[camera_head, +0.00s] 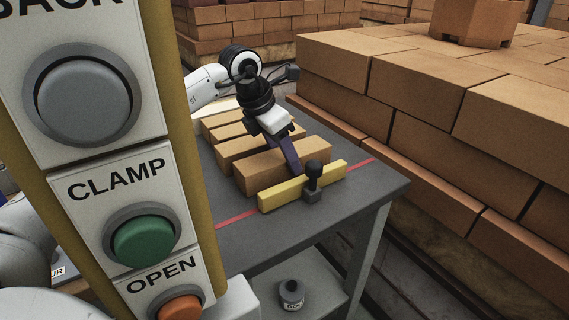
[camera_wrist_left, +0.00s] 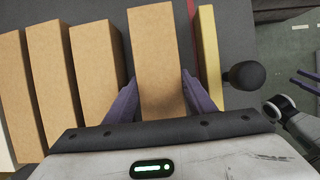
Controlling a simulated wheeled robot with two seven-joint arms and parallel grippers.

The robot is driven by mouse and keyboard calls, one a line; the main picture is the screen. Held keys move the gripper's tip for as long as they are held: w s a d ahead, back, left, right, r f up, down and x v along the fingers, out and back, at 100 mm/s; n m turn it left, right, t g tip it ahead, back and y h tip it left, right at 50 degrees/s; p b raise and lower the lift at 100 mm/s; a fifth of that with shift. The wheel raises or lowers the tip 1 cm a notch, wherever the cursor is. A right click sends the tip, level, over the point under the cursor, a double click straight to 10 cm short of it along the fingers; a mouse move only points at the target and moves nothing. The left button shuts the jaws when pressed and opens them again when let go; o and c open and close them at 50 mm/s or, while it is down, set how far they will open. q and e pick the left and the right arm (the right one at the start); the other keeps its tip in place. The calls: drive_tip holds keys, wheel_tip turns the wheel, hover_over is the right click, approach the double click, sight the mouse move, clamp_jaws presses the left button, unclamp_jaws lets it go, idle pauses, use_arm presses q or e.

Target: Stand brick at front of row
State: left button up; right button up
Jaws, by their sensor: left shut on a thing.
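My left gripper (camera_head: 291,157) is shut on the front brick (camera_head: 302,158), an orange-tan block standing on its narrow side. In the left wrist view this brick (camera_wrist_left: 157,50) sits between the purple fingers of the left gripper (camera_wrist_left: 165,98). Behind it stands a row of similar bricks (camera_wrist_left: 57,75), with a gap between row and held brick. A yellow bar (camera_head: 275,198) lies in front, close to the held brick but apart from it. I cannot tell whether the brick's underside touches the table. My right gripper (camera_wrist_left: 306,79) shows small at the wrist view's right edge, its fingers apart and empty.
The grey table (camera_head: 375,190) carries a red line and a black knob (camera_head: 313,170) at the bar. Stacked bricks (camera_head: 430,110) rise close on the right. A button panel (camera_head: 110,180) blocks the left foreground. A small canister (camera_head: 291,295) stands on the lower shelf.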

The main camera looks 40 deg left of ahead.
use_arm(q)
drive_tip(key=shift+r, duration=0.15)
drive_tip(key=o, duration=1.6)
drive_tip(key=shift+f, duration=0.25)
drive_tip(key=shift+c, duration=0.2)
drive_tip(key=p+v, duration=0.1)
drive_tip(key=v, duration=1.1)
drive_tip(key=shift+s+r, duration=0.1)
drive_tip(key=shift+r, duration=0.05)
